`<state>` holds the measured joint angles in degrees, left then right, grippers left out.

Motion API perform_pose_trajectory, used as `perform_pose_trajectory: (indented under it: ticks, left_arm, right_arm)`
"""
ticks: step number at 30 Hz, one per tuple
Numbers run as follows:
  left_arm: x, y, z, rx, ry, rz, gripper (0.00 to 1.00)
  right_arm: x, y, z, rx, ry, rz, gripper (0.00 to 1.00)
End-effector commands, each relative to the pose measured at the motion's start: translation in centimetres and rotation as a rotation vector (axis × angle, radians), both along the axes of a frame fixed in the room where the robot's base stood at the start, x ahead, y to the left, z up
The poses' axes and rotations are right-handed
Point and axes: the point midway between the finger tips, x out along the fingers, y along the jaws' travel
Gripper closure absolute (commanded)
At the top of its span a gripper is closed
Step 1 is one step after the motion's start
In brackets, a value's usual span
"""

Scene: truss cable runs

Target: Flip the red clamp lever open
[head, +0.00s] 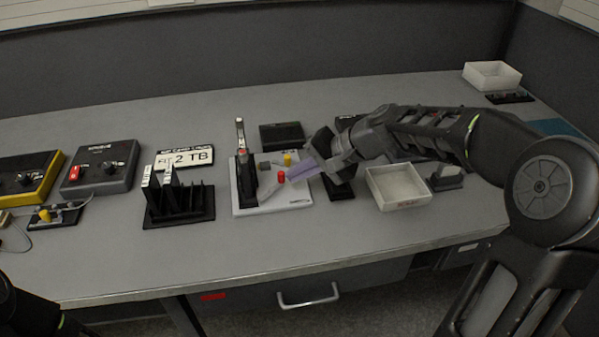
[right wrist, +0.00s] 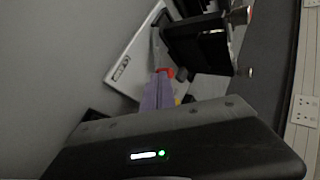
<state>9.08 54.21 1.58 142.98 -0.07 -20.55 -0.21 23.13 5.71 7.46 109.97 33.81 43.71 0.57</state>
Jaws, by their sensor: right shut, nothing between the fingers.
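A white base plate (head: 297,197) carries a black upright holder (head: 246,180), a small red piece (head: 281,176) that looks like the clamp lever, and a yellow knob (head: 287,160). My right gripper (head: 302,171) reaches in from the right, its lavender fingers shut and empty, tips just right of the red piece. In the right wrist view the fingers (right wrist: 158,92) point at the red piece (right wrist: 165,72), which shows right at their tips. I cannot tell whether they touch, nor the lever's angle. My left gripper is out of view.
A white open bin (head: 398,187) stands right, below my right forearm. The front strip of the grey table (head: 250,250) is clear.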

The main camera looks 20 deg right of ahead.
Motion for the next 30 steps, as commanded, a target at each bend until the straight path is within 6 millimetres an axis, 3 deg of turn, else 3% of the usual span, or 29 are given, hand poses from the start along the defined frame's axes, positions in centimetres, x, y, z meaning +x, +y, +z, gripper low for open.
perform_pose_trajectory:
  ticks: [30]
  left_arm:
    - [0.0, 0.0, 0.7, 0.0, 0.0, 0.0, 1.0]
  right_arm:
    - [1.2, -0.1, 0.0, 0.001, 0.001, 0.189, 1.0]
